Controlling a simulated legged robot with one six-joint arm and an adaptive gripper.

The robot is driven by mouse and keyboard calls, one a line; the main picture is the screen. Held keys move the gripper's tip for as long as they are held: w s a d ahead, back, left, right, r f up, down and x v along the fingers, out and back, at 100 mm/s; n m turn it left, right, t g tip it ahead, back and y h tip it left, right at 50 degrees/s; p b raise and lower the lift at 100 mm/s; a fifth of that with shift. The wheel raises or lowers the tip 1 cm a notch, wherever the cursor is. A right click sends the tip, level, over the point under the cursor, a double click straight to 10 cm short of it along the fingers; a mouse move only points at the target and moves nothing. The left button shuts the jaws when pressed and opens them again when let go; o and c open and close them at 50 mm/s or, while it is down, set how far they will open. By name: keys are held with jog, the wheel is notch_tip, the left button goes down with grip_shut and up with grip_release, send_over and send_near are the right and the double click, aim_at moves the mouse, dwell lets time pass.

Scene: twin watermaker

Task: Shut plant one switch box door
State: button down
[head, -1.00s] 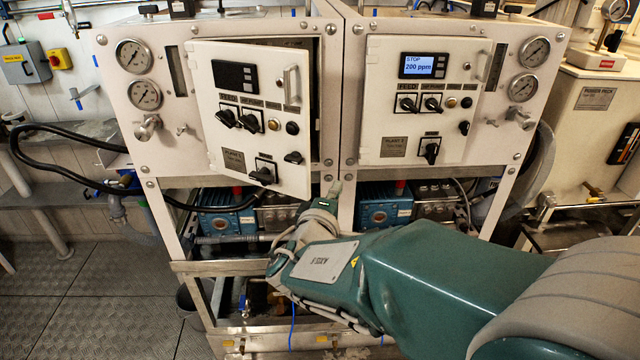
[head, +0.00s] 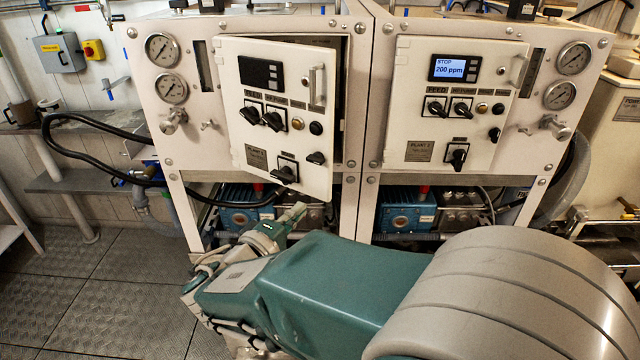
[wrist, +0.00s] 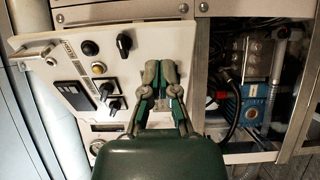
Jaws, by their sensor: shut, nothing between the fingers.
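The plant one switch box door (head: 290,75) is a white panel with a dark display, black knobs and a metal handle (head: 317,86). It stands ajar, its right edge swung out from the white cabinet (head: 353,120) with a dark gap behind. My gripper (head: 296,212) is just below the door's lower edge in the head view, left of its lower right corner. In the wrist view my gripper (wrist: 163,72) is shut and empty, and the door (wrist: 70,65) fills the left. I cannot tell whether the fingertips touch the door.
The plant two door (head: 455,100), with a lit display, lies flush on the right. Below the cabinets are blue pumps (head: 405,210) and frame posts. A black hose (head: 85,120) loops at the left. The floor (head: 100,280) at the left is clear.

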aim_at(326, 183)
jog(key=x, duration=0.8)
jog(key=shift+w, duration=0.15)
